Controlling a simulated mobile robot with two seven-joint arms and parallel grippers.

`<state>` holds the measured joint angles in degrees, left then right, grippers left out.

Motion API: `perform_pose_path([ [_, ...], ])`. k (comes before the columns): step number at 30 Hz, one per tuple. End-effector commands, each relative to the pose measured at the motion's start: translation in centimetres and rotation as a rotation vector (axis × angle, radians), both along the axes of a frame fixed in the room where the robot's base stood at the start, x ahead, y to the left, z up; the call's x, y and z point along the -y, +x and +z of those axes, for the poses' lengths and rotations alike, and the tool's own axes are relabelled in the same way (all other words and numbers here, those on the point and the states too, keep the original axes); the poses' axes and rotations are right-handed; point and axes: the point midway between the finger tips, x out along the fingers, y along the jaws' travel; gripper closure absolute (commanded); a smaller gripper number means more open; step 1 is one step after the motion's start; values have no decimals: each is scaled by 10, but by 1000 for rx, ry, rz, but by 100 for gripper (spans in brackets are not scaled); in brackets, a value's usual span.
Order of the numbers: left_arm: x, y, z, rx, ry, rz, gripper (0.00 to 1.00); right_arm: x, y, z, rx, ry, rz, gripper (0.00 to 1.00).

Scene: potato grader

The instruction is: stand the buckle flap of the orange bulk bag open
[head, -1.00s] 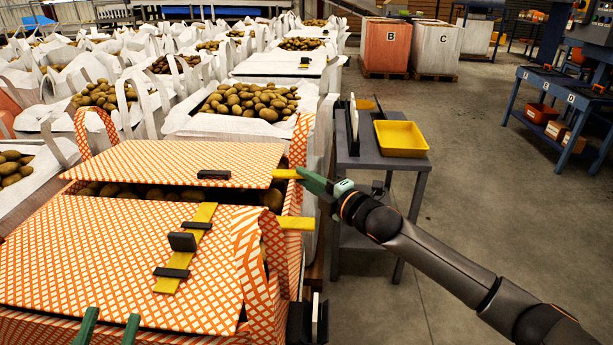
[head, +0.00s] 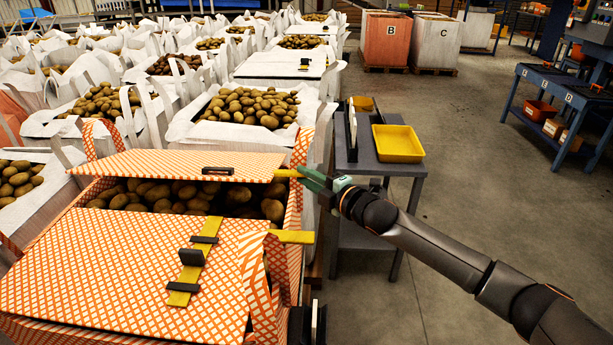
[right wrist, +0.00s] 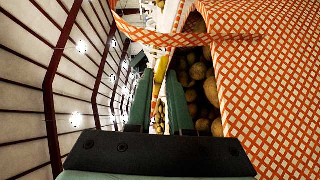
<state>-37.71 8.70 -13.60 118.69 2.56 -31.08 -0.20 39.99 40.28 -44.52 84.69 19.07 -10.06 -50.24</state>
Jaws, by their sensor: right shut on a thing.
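The orange-and-white checked bulk bag (head: 270,300) stands front left, holding potatoes. Its far flap (head: 150,163) carries a black buckle piece (head: 217,171) on its front edge and a yellow tab (head: 287,173) on its right side. That flap is tilted, front edge raised, with a gap full of potatoes below. My right gripper (head: 302,175) is shut on the yellow tab, reaching in from the right. The right wrist view shows its green fingers (right wrist: 162,100) around the tab. The near flap (head: 110,265) lies flat with a yellow strap (head: 183,297) and black buckle parts. My left gripper is out of view.
A grey side table (head: 374,160) with a yellow tray (head: 398,143) stands just right of the bag, behind my right arm. White bags of potatoes (head: 245,130) fill the area behind and left. The floor (head: 470,200) at right is open.

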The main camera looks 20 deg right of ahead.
Motion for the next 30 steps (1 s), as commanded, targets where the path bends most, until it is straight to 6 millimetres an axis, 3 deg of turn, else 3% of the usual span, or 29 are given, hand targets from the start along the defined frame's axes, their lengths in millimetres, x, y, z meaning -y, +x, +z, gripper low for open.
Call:
perform_pose_path([
  [1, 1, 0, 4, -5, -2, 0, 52, 2, 2, 10, 11, -3, -2, 100],
  [21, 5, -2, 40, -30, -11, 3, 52, 11, 22, 55, 9, -5, -4, 100],
  [30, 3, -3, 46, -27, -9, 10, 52, 14, 30, 65, 8, -5, -4, 100],
])
